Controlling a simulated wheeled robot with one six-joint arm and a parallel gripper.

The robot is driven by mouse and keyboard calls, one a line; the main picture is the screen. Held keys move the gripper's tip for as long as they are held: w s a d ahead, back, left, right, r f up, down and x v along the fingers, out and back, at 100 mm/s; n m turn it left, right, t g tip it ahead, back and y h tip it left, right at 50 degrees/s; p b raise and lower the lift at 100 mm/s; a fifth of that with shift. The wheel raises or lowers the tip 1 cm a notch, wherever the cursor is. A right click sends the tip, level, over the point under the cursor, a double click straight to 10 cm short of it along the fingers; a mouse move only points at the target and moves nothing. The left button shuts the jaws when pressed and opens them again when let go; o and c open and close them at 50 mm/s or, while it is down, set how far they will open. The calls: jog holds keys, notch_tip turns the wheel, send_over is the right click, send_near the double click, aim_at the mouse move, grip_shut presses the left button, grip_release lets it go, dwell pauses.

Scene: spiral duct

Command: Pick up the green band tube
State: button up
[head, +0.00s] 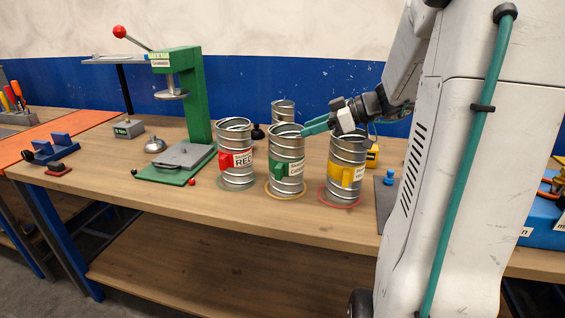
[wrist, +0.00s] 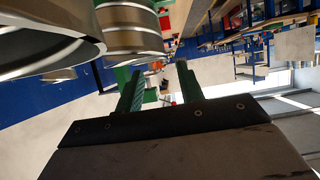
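The green band tube (head: 287,180) is a ribbed metal tube standing upright on the bench, in the middle of a row of three, on a yellowish ring. A red band tube (head: 236,177) stands to its left and a yellow band tube (head: 345,190) to its right. My gripper (head: 305,129) has its teal fingers near the green band tube's right upper rim; I cannot tell whether they touch it. In the wrist view my gripper (wrist: 158,84) has its fingers apart with a gap between. Two metal tubes show above the fingers there; their bands cannot be read.
A plain metal tube (head: 283,108) stands behind the row. A green press (head: 189,100) with a red-knobbed lever stands at the left, with a bell (head: 155,146) near it. A yellow box (head: 373,157) sits behind the yellow band tube. The bench front is clear.

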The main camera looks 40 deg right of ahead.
aim_at(276, 141)
jog(key=x, duration=0.9)
jog(key=shift+a, duration=0.15)
grip_shut()
